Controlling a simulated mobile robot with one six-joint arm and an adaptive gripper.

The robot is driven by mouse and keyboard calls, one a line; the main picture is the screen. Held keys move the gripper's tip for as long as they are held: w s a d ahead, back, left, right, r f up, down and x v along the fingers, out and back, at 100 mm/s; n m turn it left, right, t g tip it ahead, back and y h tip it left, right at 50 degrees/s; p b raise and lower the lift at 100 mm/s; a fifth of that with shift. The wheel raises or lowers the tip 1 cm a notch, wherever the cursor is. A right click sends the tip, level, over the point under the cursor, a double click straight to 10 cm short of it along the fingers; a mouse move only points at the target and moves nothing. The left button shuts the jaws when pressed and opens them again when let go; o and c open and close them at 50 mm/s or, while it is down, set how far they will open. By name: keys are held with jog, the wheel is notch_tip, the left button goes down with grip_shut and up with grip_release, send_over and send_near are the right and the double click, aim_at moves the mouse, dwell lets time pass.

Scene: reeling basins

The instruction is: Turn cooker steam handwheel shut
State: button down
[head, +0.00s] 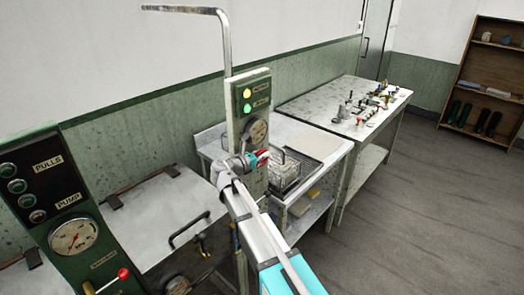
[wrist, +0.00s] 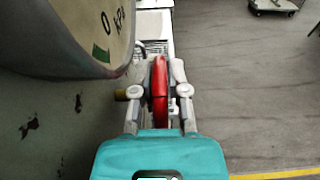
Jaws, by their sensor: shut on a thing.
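The red steam handwheel (head: 263,156) sits on the front of the green cooker panel (head: 252,92), below its round gauge (head: 257,132). The gauge face (wrist: 100,25) is close by at upper left.
A wire basket (head: 286,170) stands on the steel table right of the panel. A bench (head: 310,99) with small fittings is behind it. At left are a lidded basin (head: 165,215) and another gauge panel (head: 75,237). The floor (head: 400,235) at right is clear.

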jog(key=shift+w+d+r+g+y+p, duration=0.1)
jog(key=shift+g+y+p, duration=0.3)
jog(key=shift+p, duration=0.5)
jog(key=shift+w+d+r+g+y+p, duration=0.1)
jog(key=shift+g+y+p, duration=0.1)
jog(key=shift+g+p, duration=0.5)
jog(key=shift+f+y+p, duration=0.25)
jog(key=shift+y+p, duration=0.05)
jog(key=shift+p, duration=0.25)
jog(key=c, duration=0.6)
grip_release()
jog(key=shift+c, duration=0.2)
jog(key=shift+s+f+b, duration=0.1)
jog(key=shift+f+b, duration=0.1)
jog(key=shift+b, duration=0.65)
